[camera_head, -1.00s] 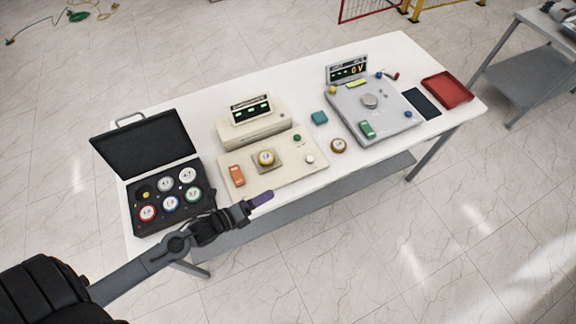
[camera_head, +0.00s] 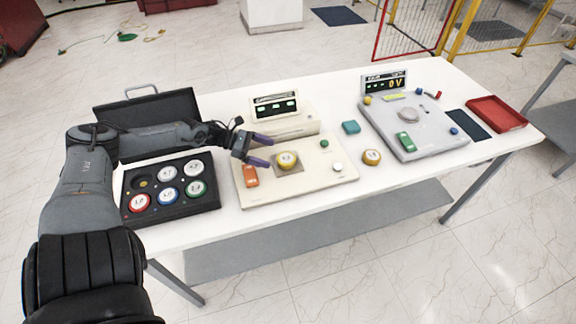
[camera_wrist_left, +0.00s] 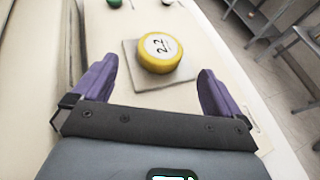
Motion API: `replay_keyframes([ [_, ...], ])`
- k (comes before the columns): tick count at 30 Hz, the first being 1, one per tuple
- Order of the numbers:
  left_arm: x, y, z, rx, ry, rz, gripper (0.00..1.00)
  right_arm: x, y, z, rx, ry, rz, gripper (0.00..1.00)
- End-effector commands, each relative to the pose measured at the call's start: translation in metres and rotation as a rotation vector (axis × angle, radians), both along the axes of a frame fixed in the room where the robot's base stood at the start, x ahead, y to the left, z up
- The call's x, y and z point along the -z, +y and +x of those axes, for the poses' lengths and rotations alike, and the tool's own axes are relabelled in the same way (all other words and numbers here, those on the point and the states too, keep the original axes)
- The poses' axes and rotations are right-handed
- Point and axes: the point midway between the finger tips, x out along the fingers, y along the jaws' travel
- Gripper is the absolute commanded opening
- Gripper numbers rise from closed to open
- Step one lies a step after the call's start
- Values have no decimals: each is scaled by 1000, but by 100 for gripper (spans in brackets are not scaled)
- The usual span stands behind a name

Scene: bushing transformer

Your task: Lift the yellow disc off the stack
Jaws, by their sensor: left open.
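The yellow disc (camera_head: 287,159) has a white top and sits on a square grey-beige plate (camera_head: 289,170) on the cream device. In the left wrist view the yellow disc (camera_wrist_left: 160,52) shows the marking 2.2, and its plate (camera_wrist_left: 140,79) is under it. My left gripper (camera_head: 261,149) is beside the disc on its left. In the left wrist view my left gripper (camera_wrist_left: 155,88) has its purple fingers wide apart, empty, with the disc ahead between their lines. Whether anything lies under the disc besides the plate is hard to tell. My right gripper is not in view.
A black case (camera_head: 174,211) with several coloured discs stands at left, its lid raised.

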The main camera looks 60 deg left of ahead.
Motion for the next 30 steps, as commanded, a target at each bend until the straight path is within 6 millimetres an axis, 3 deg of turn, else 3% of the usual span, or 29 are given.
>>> replay_keyframes([
  [21, 23, -34, 46, -1, -2, -2, 100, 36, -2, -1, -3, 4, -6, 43],
  [30, 24, -37, 50, 0, 1, -1, 100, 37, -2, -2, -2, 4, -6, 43],
])
